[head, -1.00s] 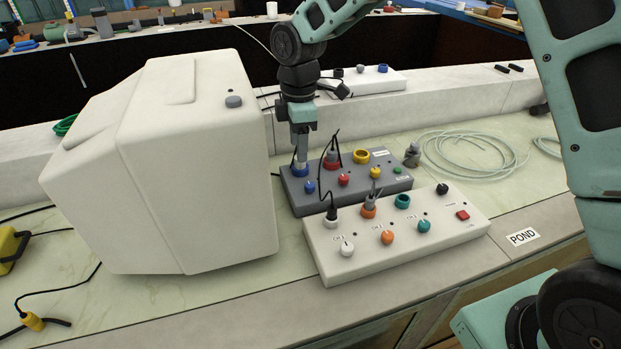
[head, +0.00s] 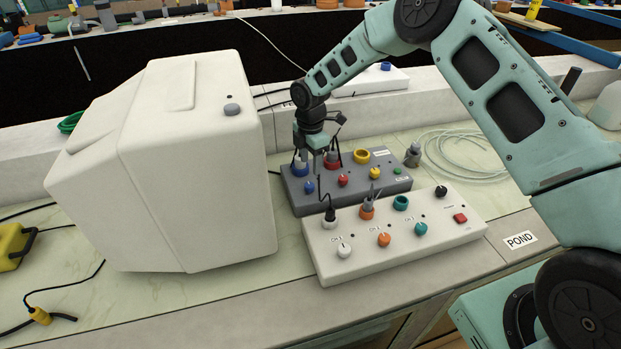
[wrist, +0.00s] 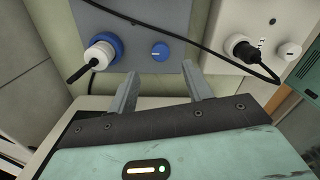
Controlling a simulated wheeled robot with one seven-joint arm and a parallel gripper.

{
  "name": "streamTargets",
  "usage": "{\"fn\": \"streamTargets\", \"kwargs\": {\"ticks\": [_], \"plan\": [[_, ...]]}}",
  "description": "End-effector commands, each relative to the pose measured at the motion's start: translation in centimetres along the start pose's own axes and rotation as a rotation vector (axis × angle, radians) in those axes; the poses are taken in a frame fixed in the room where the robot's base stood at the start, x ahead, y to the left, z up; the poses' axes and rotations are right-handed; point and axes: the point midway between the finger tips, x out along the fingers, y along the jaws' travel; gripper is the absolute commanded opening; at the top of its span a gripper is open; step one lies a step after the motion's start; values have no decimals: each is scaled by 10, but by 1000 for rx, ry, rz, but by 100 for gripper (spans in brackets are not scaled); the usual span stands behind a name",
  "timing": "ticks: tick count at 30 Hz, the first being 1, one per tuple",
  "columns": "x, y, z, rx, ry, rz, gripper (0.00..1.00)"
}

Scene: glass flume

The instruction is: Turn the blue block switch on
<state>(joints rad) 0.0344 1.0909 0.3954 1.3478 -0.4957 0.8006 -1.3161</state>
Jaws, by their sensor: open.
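A grey box (head: 347,191) on the bench carries blue, red and yellow knobs, each with a coloured ring socket behind it. The small blue knob (head: 309,187) is at the box's front left, with a white pointer mark; it also shows in the wrist view (wrist: 160,50). The blue ring socket (wrist: 108,47) holds a white plug with a black cable. My gripper (wrist: 160,68) is open and empty. In the wrist view the blue knob appears just beyond the fingertips, in line with the gap between them. No contact shows.
A white box (head: 378,257) with white, orange and teal knobs and a red switch stands in front of the grey box. A black cable (wrist: 215,55) crosses near the right finger. A large white case (head: 190,170) stands close on the left. Coiled tubing (head: 470,150) lies to the right.

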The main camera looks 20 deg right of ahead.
Motion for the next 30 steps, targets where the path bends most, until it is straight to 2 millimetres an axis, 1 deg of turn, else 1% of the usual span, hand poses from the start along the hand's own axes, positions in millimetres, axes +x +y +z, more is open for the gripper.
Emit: {"fn": "streamTargets", "kwargs": {"ticks": [1, 6, 9, 12, 15, 18, 26, 27, 29, 30], "plan": [[10, -1, 0, 0, 0, -5, 50], [44, -1, -1, -1, 1, -4, 50], [60, -1, 0, -1, 0, -2, 50], [72, 0, 0, 0, 0, -1, 50], [80, 0, 0, 0, 0, -2, 50], [83, 0, 0, 0, 0, 0, 50], [84, 0, 0, 0, 0, 1, 50], [84, 0, 0, 0, -1, 1, 39], [84, 0, 0, 0, 0, 0, 22], [84, 0, 0, 0, 0, 0, 11]]}}
